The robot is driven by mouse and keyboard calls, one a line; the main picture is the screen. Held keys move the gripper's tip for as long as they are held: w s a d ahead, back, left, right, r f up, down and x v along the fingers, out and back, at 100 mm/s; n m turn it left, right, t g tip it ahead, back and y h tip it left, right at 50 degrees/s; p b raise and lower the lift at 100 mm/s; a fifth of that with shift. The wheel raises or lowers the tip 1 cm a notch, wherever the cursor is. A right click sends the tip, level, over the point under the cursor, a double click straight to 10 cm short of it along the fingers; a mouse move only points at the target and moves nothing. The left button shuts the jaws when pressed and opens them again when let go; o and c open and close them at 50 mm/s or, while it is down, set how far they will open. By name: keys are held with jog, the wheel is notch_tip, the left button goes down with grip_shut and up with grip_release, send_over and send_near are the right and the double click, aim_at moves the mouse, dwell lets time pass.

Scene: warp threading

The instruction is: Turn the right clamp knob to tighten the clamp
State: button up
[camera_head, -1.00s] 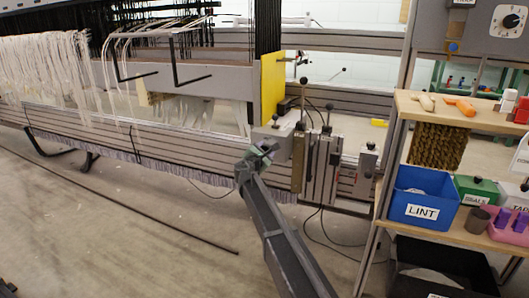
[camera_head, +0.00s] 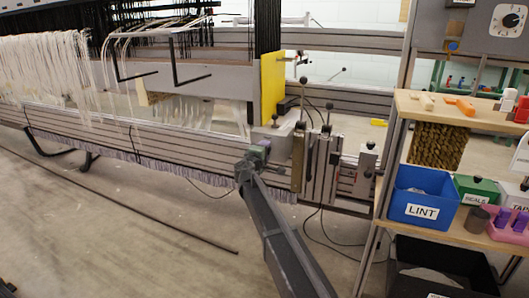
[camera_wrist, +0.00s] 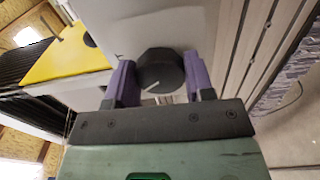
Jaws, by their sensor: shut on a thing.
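The round black clamp knob (camera_wrist: 160,70) with a white pointer line shows in the wrist view, on a pale grey face (camera_wrist: 160,25) that looks like the clamp body. The pointer slants toward the lower left. My gripper (camera_wrist: 158,80) has its two purple fingers on either side of the knob and is shut on it. In the head view my gripper (camera_head: 256,154) is at the front of the grey block (camera_head: 280,138) at the right end of the loom beam. The knob is hidden there behind my gripper.
A yellow plate (camera_head: 272,90) stands just behind the grey block. Upright levers with ball tops (camera_head: 327,120) are close on the right. A shelf with a blue LINT bin (camera_head: 420,198) stands further right. The floor at the front left is mostly clear.

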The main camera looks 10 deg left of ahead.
jog(key=m, duration=0.5)
jog(key=shift+m, duration=0.4)
dwell(0.3)
jog(key=o, duration=0.9)
jog(key=v, duration=1.1)
